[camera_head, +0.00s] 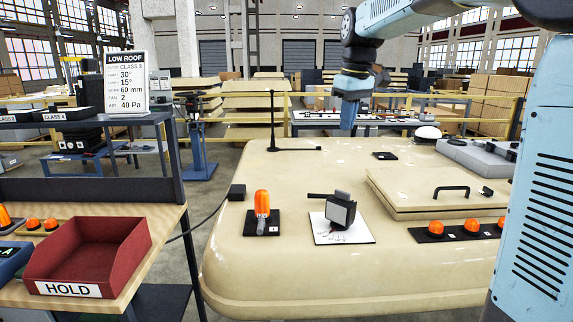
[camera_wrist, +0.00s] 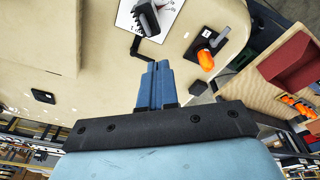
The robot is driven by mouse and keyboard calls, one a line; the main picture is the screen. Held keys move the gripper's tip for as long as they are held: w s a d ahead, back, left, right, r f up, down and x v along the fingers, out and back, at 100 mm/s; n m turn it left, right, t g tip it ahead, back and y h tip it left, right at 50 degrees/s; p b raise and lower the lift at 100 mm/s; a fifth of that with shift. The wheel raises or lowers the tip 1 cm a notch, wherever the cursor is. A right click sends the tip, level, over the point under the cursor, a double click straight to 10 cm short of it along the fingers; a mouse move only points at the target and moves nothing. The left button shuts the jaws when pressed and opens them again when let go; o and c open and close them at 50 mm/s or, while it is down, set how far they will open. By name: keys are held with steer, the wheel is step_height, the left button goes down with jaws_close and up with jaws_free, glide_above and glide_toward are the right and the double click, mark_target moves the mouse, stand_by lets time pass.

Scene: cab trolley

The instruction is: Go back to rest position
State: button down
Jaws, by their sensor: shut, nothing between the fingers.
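My gripper (camera_head: 348,118) is raised above the far part of the beige cab roof (camera_head: 300,270), pointing down. Its blue fingers also show in the wrist view (camera_wrist: 158,72); they are closed together and empty. In the head view it appears apart from the roof surface and the things on it. An orange beacon (camera_head: 262,205) stands on a black pad at the roof's left. A dark lamp-like device (camera_head: 340,210) sits on a white sheet (camera_head: 343,238) beside it. Both also show in the wrist view, the orange beacon (camera_wrist: 205,60) at right and the dark device (camera_wrist: 147,18) at top.
A red HOLD bin (camera_head: 75,290) stands on the wooden bench at left. A black antenna (camera_head: 272,110) rises from the roof's far left. A hatch with a black handle (camera_head: 440,195) and a row of orange lamps (camera_head: 471,227) are at right. The near roof edge is clear.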

steer(key=s+d+f+m+t, duration=0.1)
steer(key=s+d+f+m, duration=0.1)
steer(key=s, duration=0.7)
steer(key=s+d+f+m+t, duration=0.1)
steer(key=s+d+f+m, duration=0.2)
steer(key=s, duration=0.6)
steer(key=s+d+f+m+t, duration=0.2)
steer(key=s+f, duration=0.4)
steer(key=s, duration=0.4)
steer(key=shift+d+f+h, duration=0.2)
steer(key=shift+d+h, duration=0.2)
steer(key=shift+d, duration=0.3)
